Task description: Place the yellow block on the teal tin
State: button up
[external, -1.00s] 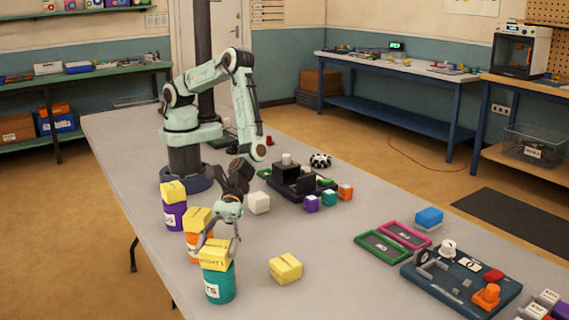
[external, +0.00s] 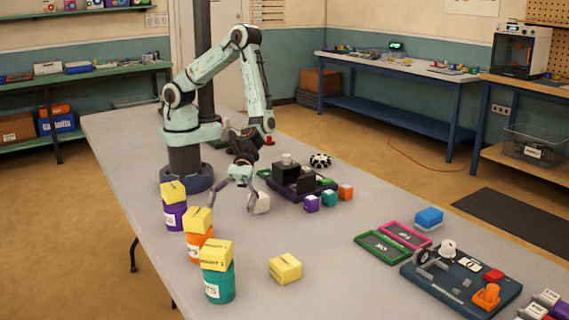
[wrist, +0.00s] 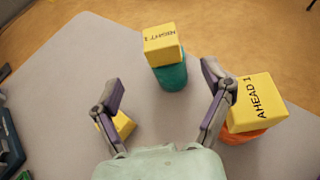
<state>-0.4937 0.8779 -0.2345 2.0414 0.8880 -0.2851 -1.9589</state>
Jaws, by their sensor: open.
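The teal tin (external: 219,284) stands upright near the table's front edge. A yellow block (external: 216,255) rests on top of it, a little askew; the pair also shows in the wrist view, block (wrist: 162,44) above tin (wrist: 171,77). Another yellow block (external: 285,268) lies on the table to the right of the tin; in the wrist view it is partly hidden behind the left finger (wrist: 122,124). My gripper (external: 232,200) is open and empty, apart from the teal tin and its block, farther back over the table.
An orange tin (external: 196,245) and a purple tin (external: 174,216) each carry a yellow block, (external: 198,220) and (external: 173,191). Small cubes and a dark robot stand to the right. The table's middle is clear.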

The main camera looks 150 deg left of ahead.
jog(key=s+a+r+m+g+y, duration=0.2)
jog(key=s+r+m+g+y, duration=0.1)
jog(key=s+m, duration=0.5)
jog(key=s+a+r+m+g+y, duration=0.3)
jog(key=s+r+m, duration=0.2)
jog(key=s+m, duration=0.4)
jog(key=s+a+r+m+g+y, duration=0.3)
jog(key=s+m, duration=0.6)
jog(key=s, duration=0.7)
jog(key=shift+r+g+y, duration=0.4)
jog(key=shift+g+y, duration=0.1)
jog(key=shift+y, duration=0.1)
jog(key=shift+s+a, duration=0.1)
